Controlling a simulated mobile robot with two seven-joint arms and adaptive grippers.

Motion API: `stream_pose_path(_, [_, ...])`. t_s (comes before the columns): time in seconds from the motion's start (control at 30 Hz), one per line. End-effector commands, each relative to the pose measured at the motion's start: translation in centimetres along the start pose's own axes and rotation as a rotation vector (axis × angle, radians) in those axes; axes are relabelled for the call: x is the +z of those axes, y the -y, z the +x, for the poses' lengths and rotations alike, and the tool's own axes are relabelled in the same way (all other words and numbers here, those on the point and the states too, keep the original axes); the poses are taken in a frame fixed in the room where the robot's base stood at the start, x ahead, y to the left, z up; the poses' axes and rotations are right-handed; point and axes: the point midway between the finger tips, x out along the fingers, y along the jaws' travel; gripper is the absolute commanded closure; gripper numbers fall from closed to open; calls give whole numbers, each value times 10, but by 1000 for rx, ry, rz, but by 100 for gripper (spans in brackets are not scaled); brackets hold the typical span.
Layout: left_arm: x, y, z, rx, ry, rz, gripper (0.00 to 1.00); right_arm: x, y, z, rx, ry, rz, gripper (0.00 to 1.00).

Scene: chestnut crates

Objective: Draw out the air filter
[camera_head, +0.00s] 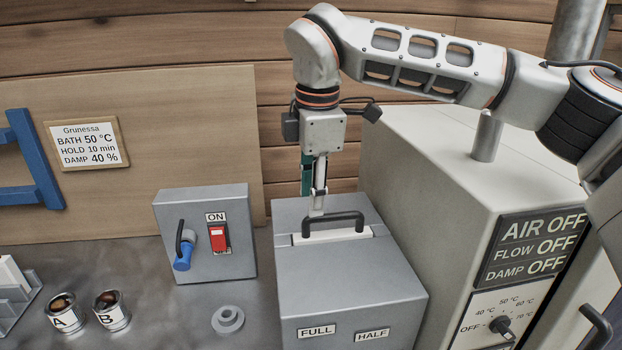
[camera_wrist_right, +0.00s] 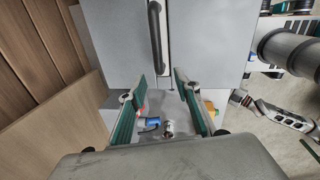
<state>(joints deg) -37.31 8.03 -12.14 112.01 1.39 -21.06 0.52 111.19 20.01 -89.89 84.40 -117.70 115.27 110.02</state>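The air filter shows as a white strip (camera_head: 304,239) with a black bar handle (camera_head: 334,219), set in a slot in the top of the grey box (camera_head: 353,307). In the right wrist view the black handle (camera_wrist_right: 156,38) runs up from near my fingertips, over the pale box. My right gripper (camera_head: 313,206) points down at the rear edge of the box top, behind the handle. Its two fingers (camera_wrist_right: 165,78) stand apart with nothing seen between them. Whether a finger touches the handle I cannot tell. My left gripper is out of view.
A pale cabinet (camera_head: 430,165) with a display stands close to the right of the box. A grey switch box (camera_head: 205,262) stands to the left, with a ring (camera_head: 228,320) on the bench before it. Cans A (camera_head: 65,313) and B (camera_head: 112,311) stand farther left.

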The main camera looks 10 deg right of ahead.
Motion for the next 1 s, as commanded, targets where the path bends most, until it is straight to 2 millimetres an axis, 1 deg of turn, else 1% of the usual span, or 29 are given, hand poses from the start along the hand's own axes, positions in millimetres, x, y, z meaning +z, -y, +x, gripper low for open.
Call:
stream_pose_path(0.03, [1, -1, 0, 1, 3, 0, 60, 0, 1, 9, -4, -1, 0, 68])
stream_pose_path(0.1, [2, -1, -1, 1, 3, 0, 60, 0, 0, 20, -3, 0, 0, 68])
stream_pose_path(0.3, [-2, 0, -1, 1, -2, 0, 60, 0, 0, 44, -2, -1, 0, 68])
stream_pose_path(0.5, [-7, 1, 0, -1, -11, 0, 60, 0, 0, 54, 0, -1, 1, 68])
stream_pose_path(0.73, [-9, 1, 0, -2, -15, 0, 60, 0, 0, 55, 0, -1, 1, 68])
stream_pose_path(0.77, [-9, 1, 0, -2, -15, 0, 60, 0, 0, 55, 0, -1, 1, 70])
stream_pose_path(0.8, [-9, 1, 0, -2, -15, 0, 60, 0, 0, 55, 0, -1, 1, 81])
stream_pose_path(0.87, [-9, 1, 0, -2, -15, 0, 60, 0, 0, 55, 0, -1, 1, 96])
stream_pose_path(0.9, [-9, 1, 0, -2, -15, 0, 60, 0, 0, 55, 0, -1, 1, 100])
stream_pose_path(1.0, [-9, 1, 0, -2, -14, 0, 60, 0, 0, 55, 0, -1, 1, 100])
